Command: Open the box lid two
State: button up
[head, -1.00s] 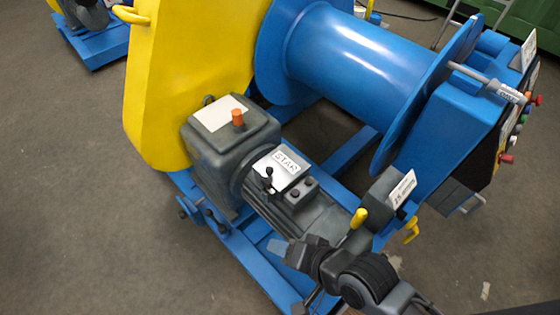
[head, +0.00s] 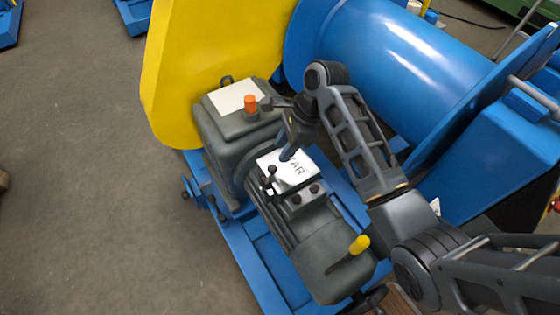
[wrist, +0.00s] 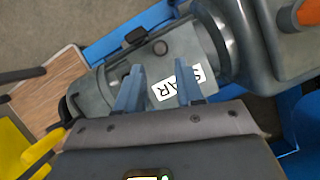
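The motor's terminal box carries a white plate (head: 298,166) marked "STAR", partly hidden by my fingers. A dark grey section with knobs (head: 308,193) lies beside it. I cannot tell which part is lid two. My gripper (head: 288,150) is above the plate, pointing down. In the wrist view, its two blue fingers (wrist: 158,90) are apart, with the white label (wrist: 178,83) beyond and between them. Nothing is held between them. Whether a fingertip touches the box I cannot tell.
The grey gearbox (head: 236,120) with an orange plug (head: 250,103) stands behind the box. A yellow guard (head: 205,70) and a blue drum (head: 400,50) rise behind. A yellow-tipped lever (head: 359,245) sticks up at the motor's near end. Open floor (head: 80,200) lies left.

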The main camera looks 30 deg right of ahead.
aim_at(272, 167)
jog(key=shift+b+x, duration=0.55)
jog(key=shift+x, duration=3.25)
jog(key=shift+c, duration=0.5)
grip_shut()
